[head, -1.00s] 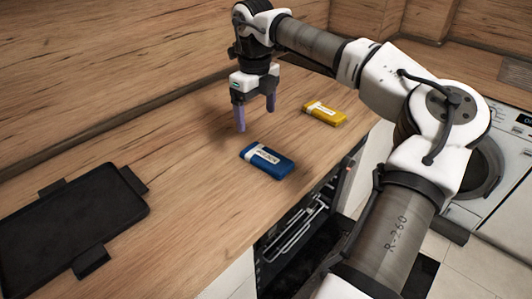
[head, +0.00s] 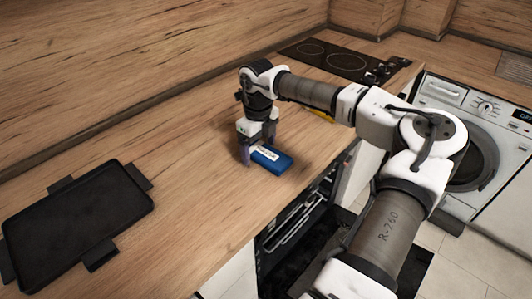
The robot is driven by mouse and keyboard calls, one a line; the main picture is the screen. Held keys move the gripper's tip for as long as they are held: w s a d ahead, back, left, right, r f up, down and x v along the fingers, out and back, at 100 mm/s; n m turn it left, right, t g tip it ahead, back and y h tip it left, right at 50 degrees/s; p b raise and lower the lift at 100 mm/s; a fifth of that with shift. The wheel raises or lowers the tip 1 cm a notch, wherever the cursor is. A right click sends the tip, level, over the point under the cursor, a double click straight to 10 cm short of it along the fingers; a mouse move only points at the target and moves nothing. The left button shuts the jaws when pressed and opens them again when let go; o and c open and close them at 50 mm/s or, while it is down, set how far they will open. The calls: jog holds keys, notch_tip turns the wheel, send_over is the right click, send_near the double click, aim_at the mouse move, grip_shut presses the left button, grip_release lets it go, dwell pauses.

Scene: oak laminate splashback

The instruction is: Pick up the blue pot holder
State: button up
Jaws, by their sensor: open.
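The blue pot holder (head: 273,161) lies flat on the wooden counter near its front edge, with a white label on top. My gripper (head: 259,155) points down at its left end, with one purple finger on the near left side and the other on the far side. The jaws are open around that end. Whether the fingers touch it cannot be told.
A black tray (head: 75,225) with tabs lies at the left of the counter (head: 185,160). A yellow item (head: 322,116) is partly hidden behind my arm. A black cooktop (head: 335,60) is at the back. An open dishwasher or oven (head: 290,225) is below the front edge.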

jog(key=c, duration=1.1)
